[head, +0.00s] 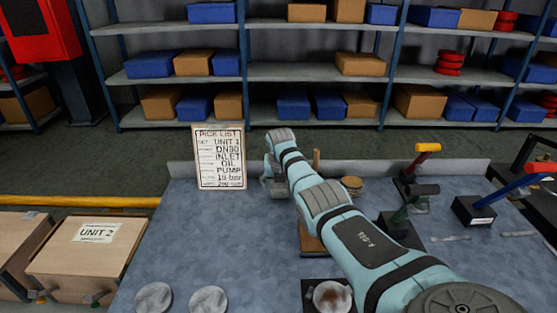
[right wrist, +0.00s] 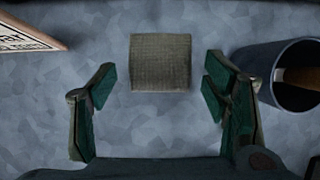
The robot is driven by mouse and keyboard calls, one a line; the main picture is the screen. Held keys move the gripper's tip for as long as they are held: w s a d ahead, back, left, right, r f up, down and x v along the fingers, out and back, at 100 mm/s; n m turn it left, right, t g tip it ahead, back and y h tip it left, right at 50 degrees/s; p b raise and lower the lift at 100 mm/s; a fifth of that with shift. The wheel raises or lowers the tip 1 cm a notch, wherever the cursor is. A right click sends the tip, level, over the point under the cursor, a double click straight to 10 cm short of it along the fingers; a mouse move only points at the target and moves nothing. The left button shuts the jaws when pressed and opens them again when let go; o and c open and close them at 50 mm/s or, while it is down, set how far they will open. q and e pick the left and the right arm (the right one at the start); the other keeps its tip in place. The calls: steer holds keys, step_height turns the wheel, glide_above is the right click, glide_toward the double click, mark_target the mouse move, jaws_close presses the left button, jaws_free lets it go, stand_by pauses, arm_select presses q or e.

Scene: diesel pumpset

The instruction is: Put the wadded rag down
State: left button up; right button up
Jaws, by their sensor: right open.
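The rag (right wrist: 160,62) shows in the right wrist view as a squarish olive-brown woven bundle on the grey bench top. My right gripper (right wrist: 158,88) is open, with one finger to each side of the rag's near end. Clear gaps show between the fingers and the rag, so neither finger touches it. In the head view my right gripper (head: 272,182) is low over the bench, just right of the pick list board, and the rag cannot be made out there. My left gripper is not in view.
The pick list board (head: 219,157) stands left of my right gripper. A dark round container (right wrist: 296,75) with something brown inside is close on the right. Coloured-handled valves (head: 411,168) stand farther right. Bench room is clear at front left, behind two round discs (head: 153,298).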

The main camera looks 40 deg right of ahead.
arm_select(q)
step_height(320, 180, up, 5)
steer(key=p, duration=0.3)
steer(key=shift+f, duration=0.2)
arm_select(e)
steer(key=v, duration=1.2)
steer(key=shift+a, duration=0.35)
steer(key=shift+r, duration=0.1)
